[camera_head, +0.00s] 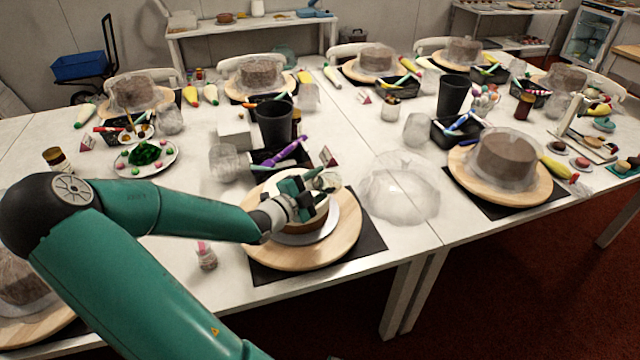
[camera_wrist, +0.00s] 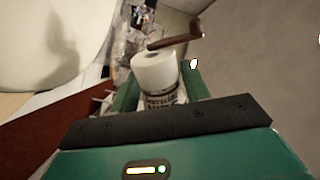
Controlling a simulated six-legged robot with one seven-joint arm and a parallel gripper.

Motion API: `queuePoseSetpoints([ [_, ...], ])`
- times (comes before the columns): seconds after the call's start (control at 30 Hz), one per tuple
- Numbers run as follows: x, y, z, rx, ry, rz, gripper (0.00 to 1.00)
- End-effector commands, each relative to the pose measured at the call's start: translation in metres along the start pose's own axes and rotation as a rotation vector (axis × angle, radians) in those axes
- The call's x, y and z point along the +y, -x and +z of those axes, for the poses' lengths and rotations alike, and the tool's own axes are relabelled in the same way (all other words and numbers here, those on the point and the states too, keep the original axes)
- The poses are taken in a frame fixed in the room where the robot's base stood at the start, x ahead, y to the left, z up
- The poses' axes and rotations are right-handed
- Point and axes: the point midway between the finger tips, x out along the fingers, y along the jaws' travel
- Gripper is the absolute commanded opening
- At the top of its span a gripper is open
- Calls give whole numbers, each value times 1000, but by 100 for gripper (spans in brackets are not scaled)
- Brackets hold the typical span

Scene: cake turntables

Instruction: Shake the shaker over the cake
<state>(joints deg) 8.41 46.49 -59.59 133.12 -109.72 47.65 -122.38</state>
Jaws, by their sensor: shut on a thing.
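The cake (camera_head: 318,226) has a pale top and a brown side. It stands on a silver board on a round wooden turntable (camera_head: 262,248), over a black mat. My gripper (camera_head: 306,190) is above the cake and hides part of its top. The shaker looks tilted over. A large pale surface with a shadow, probably the cake, fills the upper left of that view.
Other wrapped cakes (camera_head: 507,156) stand around the tables.

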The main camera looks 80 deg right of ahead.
Motion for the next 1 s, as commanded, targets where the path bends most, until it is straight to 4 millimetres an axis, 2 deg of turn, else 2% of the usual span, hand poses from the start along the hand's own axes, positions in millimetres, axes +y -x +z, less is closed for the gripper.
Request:
queuePoseSetpoints([
  [0.3,-2,0,-1,2,53,0,18],
  [0.43,-2,0,-9,2,53,1,18],
  [0.57,-2,0,0,1,58,0,18],
  [0.77,-5,0,0,2,141,0,18],
  [1.0,-5,0,-3,2,140,0,18],
])
